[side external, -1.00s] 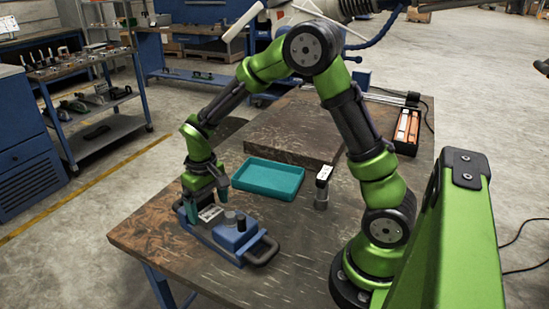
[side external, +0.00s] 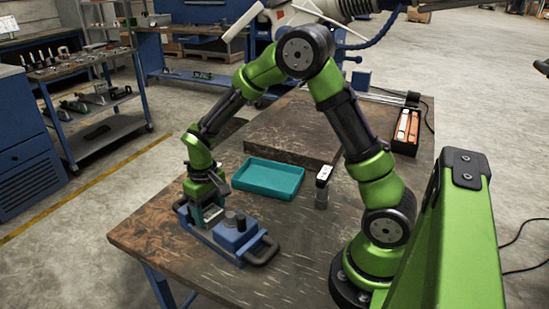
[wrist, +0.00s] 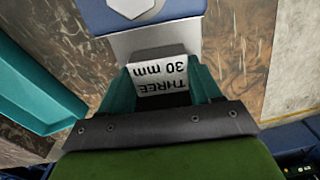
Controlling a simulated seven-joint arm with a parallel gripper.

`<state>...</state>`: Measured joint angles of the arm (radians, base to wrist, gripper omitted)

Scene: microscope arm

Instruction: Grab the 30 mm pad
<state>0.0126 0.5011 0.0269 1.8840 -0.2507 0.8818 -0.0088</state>
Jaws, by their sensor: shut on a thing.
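The 30 mm pad shows in the wrist view as a pale plate (wrist: 158,75) lettered "THREE 30 mm", upside down in the picture. My gripper (wrist: 160,92) has its teal fingers on both sides of this pad, shut on it. In the side external view my gripper (side external: 208,214) is low over the far left end of the blue holder (side external: 222,238). There the pad is mostly hidden between the fingers. I cannot tell whether the pad still touches the holder.
A teal tray (side external: 268,178) lies on the table behind the holder, to the right of my gripper. A small upright device with a white top (side external: 322,185) stands right of the tray. A black box with orange items (side external: 407,130) is at the far right. The front table top is clear.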

